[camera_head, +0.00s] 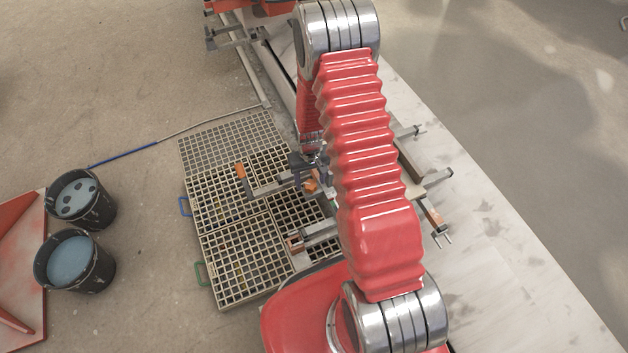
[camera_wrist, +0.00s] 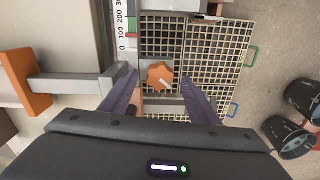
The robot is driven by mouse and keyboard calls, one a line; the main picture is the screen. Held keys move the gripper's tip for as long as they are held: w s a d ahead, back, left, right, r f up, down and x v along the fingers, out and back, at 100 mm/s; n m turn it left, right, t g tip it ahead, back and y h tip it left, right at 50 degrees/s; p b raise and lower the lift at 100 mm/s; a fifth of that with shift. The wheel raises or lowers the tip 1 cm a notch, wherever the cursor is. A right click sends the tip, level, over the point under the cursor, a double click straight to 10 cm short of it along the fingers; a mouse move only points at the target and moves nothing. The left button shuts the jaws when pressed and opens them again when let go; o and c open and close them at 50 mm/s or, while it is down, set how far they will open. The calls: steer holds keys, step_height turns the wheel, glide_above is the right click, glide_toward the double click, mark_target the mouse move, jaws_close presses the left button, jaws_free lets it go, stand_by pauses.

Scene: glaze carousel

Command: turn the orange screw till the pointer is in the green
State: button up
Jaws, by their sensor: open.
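The orange screw (camera_wrist: 159,76), a lobed knob with a pale mark across it, sits on a grey block in the wrist view. It also shows as a small orange spot in the head view (camera_head: 311,185), beside my arm. My gripper (camera_wrist: 159,82) is open. A white scale (camera_wrist: 122,30) numbered 0 to 300 lies left of the screw. A green band (camera_wrist: 132,23) is on its right edge, with a small red mark (camera_wrist: 132,36) just below, near 100, possibly the pointer.
Grids (camera_head: 245,262) lie under the mechanism. An orange-ended grey bar (camera_wrist: 70,84) runs close to the left finger. A red panel (camera_head: 22,255) is at the far left.

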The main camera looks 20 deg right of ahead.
steer(key=shift+f, duration=0.7)
steer(key=c, duration=1)
steer(key=o, duration=0.3)
steer(key=shift+d, duration=0.5)
steer(key=shift+a, duration=0.4)
steer(key=c, duration=0.3)
